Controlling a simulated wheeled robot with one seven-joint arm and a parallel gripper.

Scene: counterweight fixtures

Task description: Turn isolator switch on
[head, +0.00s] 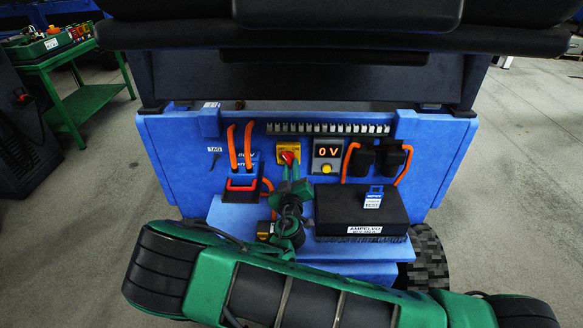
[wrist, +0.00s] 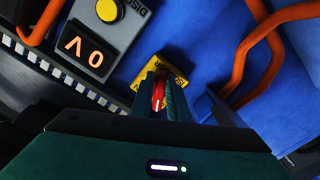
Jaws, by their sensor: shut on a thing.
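The isolator switch is a red rotary knob (head: 289,157) on a yellow plate (head: 283,147), mounted on the blue panel (head: 180,165). My gripper (head: 291,170) reaches up to it from below. In the wrist view my gripper's two fingers (wrist: 161,98) are shut on the red knob (wrist: 158,94), one on each side. The yellow plate (wrist: 176,77) shows behind the fingers. Much of the knob is hidden between the fingers. A display (head: 328,151) right of the switch reads 0 V; it also shows in the wrist view (wrist: 83,52).
A yellow button (head: 326,169) sits below the display. Orange cables (head: 240,148) run to a connector with a red handle (head: 242,184) on the left. A black box (head: 360,208) with a blue-and-white tag stands below right. A terminal strip (head: 328,128) runs above the switch.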

